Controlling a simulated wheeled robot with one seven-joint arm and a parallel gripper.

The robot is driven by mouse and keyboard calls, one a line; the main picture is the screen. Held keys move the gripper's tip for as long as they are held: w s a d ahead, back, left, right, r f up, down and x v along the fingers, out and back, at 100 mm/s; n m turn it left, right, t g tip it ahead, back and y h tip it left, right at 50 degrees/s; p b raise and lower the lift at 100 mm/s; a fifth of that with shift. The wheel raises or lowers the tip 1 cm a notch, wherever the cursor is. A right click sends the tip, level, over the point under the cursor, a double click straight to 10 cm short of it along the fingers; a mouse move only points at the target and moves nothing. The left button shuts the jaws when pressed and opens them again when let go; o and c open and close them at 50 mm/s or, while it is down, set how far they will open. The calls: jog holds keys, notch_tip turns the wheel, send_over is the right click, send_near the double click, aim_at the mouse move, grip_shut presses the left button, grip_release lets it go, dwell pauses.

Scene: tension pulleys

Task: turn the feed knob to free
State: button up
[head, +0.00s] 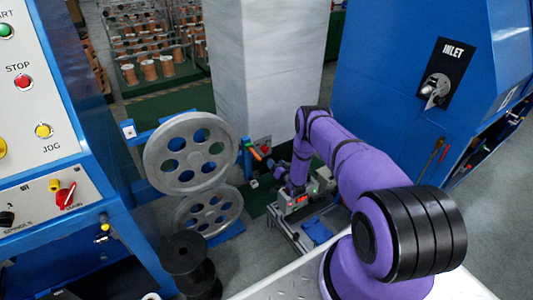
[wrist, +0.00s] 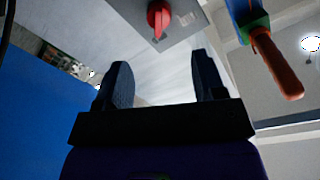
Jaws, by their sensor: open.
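A red knob (wrist: 158,14) on a grey plate (wrist: 188,22) shows at the top of the wrist view, beyond my fingertips. It appears to be the red knob (head: 265,149) low by the pale pillar in the head view. No label on it is readable, so I cannot tell that it is the feed knob or where it is set. My gripper (wrist: 160,68) is open, with nothing between its two dark fingers, and is apart from the knob. In the head view my gripper (head: 281,172) is small and low in front of the pillar.
An orange-handled lever (wrist: 278,65) is close to the right of my fingers; it also shows in the head view (head: 257,154). Two grey pulleys (head: 190,152) stand left of my gripper. Blue machines (head: 400,85) flank the area.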

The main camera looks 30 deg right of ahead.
aim_at(266, 152)
jog(key=w, duration=1)
jog(key=shift+w+d+f, duration=0.2)
jog(key=shift+f, duration=0.05)
jog(key=c, duration=0.9)
